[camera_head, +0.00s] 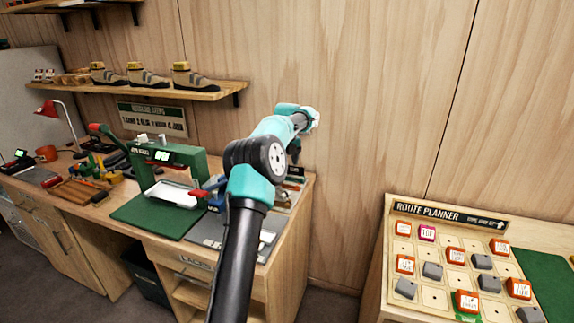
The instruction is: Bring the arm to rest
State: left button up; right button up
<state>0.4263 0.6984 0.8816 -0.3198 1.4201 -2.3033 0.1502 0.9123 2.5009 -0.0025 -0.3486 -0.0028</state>
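One of my arms rises from the bottom edge, left of the middle, over the front of the workbench; I take it as my left. Its black and teal links bend at a dark elbow joint and end near the wall. The small dark end, where my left gripper (294,152) seems to be, is partly hidden behind the links. I cannot tell whether its fingers are open or shut, or whether it holds anything. My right gripper is out of view.
A wooden workbench (115,213) on the left holds a green press (170,155), a green mat (150,214) and tools. A shelf (140,96) with shoes hangs above. A route planner board (425,254) with orange and grey blocks stands at right. The wall between is bare.

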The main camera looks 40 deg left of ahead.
pick_arm(q)
jog(key=shift+f, duration=0.1)
dwell(0.4)
jog(key=w+d+f+n+h, duration=0.25)
jog(key=d+f+n, duration=0.25)
jog(key=d+f, duration=0.95)
jog(key=s+d+f+n, duration=0.2)
jog(key=d+f+n, duration=0.1)
jog(key=d+f, duration=0.35)
jog(key=s+d+f+n, duration=0.2)
jog(key=d+f, duration=0.3)
jog(key=f, duration=0.2)
jog(key=s+d+f+n, duration=0.5)
jog(key=s+d, duration=0.4)
jog(key=s, duration=0.4)
jog(key=s+d+f+n+h, duration=0.1)
jog(key=s+d+f+n, duration=0.4)
jog(key=s, duration=0.8)
jog(key=d+n, duration=0.3)
jog(key=d, duration=0.2)
jog(key=shift+s+f+n+t, duration=0.15)
jog(key=shift+n+t, duration=0.15)
jog(key=shift+t, duration=0.1)
